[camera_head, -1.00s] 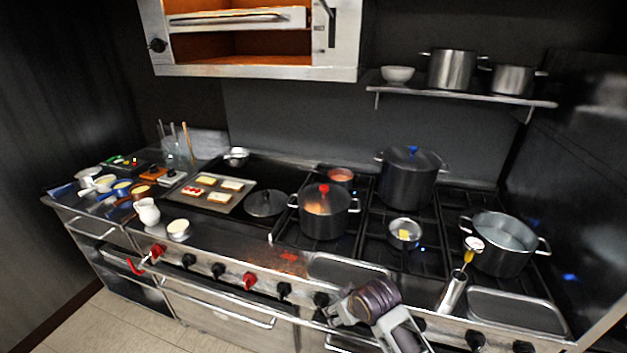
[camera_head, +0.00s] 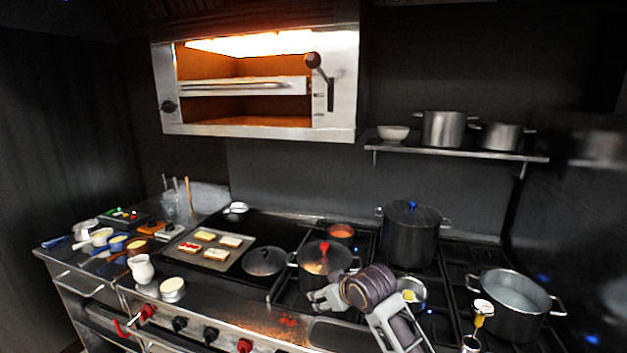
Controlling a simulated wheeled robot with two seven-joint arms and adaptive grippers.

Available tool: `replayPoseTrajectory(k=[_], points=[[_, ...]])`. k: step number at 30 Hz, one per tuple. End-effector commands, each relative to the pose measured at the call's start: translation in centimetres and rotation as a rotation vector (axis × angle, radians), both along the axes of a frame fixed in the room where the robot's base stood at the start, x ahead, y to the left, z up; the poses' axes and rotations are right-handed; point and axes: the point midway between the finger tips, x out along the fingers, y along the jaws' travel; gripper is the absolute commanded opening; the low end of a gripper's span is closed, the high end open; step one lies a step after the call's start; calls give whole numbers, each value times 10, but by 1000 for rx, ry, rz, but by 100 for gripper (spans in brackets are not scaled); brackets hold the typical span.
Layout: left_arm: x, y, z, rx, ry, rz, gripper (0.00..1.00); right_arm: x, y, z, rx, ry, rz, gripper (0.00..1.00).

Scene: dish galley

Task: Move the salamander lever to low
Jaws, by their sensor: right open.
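The salamander (camera_head: 341,85) is the steel wall unit at the upper middle, with a glowing orange heater inside. Its lever (camera_head: 319,70) is on the right side of its front, a dark arm with a round red-brown knob at its upper left end, beside a dark vertical slot. My right gripper (camera_head: 316,299) is low in the picture, in front of the pot with the red lid knob, well below the lever and apart from it. It is open, and I see nothing between its fingers. My left gripper is not in view.
A shelf (camera_head: 460,150) with a bowl and two pots is to the salamander's right. A tall dark pot (camera_head: 411,236), a red-knobbed pot (camera_head: 327,257) and an open pot (camera_head: 515,298) stand on the range. A tray of toasts (camera_head: 208,252) is at left. Space directly below the salamander is clear.

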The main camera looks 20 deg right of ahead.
Motion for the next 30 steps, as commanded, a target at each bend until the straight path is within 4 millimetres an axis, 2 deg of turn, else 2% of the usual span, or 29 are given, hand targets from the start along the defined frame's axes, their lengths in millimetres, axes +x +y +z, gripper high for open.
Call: replayPoseTrajectory(k=[1,6,15,30], points=[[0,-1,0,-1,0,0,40,7,-1,14,-2,-22,5,58],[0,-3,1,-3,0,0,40,27,-2,54,-5,-83,23,58],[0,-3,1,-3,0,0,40,54,-4,130,-11,-191,51,58],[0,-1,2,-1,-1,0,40,77,-12,266,-25,-371,93,58]])
